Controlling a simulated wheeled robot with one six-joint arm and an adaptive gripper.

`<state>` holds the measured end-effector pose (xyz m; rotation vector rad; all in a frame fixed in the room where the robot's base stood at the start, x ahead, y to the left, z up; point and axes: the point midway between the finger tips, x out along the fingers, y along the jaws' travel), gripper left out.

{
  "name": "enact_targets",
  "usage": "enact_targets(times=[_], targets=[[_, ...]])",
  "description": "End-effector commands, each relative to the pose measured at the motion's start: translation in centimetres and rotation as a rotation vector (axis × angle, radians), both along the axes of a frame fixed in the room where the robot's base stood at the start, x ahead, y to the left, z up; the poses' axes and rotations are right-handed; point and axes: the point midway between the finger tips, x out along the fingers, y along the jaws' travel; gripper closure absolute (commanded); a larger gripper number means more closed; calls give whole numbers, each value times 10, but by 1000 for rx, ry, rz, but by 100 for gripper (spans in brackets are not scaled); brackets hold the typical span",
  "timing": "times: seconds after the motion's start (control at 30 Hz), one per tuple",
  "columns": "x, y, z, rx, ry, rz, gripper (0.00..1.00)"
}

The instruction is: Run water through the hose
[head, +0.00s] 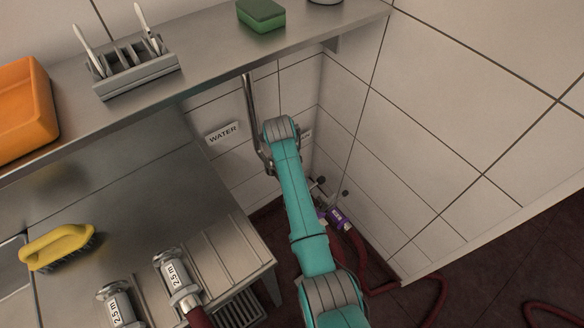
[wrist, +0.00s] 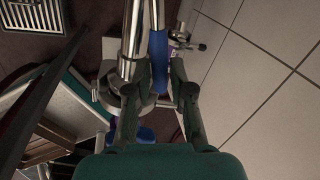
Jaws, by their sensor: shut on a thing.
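A steel water pipe (head: 250,105) runs down the tiled wall beside the WATER sign (head: 222,133); steel pipework (wrist: 131,40) also shows in the wrist view. In the wrist view my gripper (wrist: 160,97) is around a slim blue part (wrist: 158,58) next to the pipe, apparently a lever or handle. The fingers are shut on it, though the exact contact is hard to see. In the head view my teal arm hides the gripper. A dark red hose (head: 364,268) lies on the floor in the corner, near a purple-labelled fitting (head: 337,217).
The shelf (head: 215,60) above carries an orange tub (head: 28,105), a grey rack (head: 135,75) and a green sponge (head: 261,14). Tiled walls close in the corner.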

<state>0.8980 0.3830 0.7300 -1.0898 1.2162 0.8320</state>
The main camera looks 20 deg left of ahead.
Motion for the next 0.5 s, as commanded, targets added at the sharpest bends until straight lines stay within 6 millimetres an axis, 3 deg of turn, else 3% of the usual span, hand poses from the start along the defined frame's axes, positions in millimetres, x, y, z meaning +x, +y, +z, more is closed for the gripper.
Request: enact_targets(times=[0.5], targets=[[-10,5,0,-2,2,-194,100]])
